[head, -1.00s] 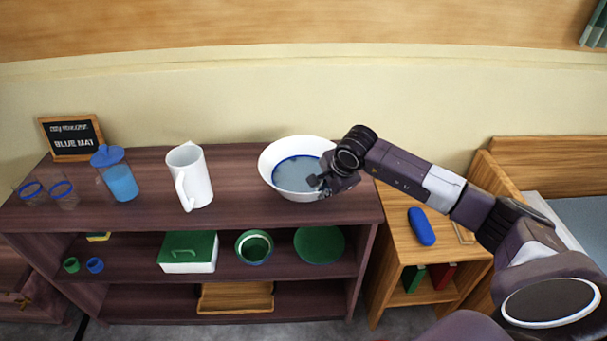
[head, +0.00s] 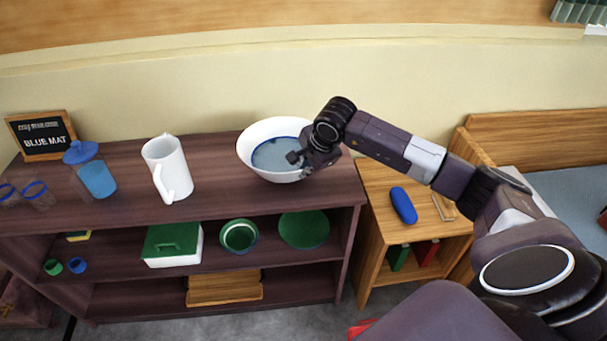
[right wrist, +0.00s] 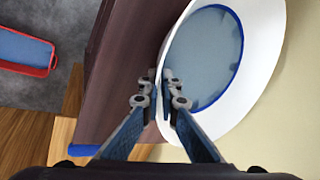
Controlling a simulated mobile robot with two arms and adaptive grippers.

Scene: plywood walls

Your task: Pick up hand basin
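The hand basin (head: 250,152) is a wide white bowl with a blue ring inside and a grey-blue bottom, near the right end of the dark wooden shelf top. My right gripper (head: 302,160) is at its right rim. In the right wrist view the basin (right wrist: 262,45) fills the upper right, and the right gripper's fingers (right wrist: 160,82) lie on either side of its white wall, closed on it with almost no gap. The basin looks level and still appears to rest on the shelf top. My left gripper is not in view.
A white pitcher (head: 167,168), a blue-lidded jug (head: 95,175), glasses (head: 37,192) and a sign (head: 42,136) stand left of the basin. A lower wooden side table (head: 375,180) with a blue case (head: 403,205) is to the right. The wall is close behind.

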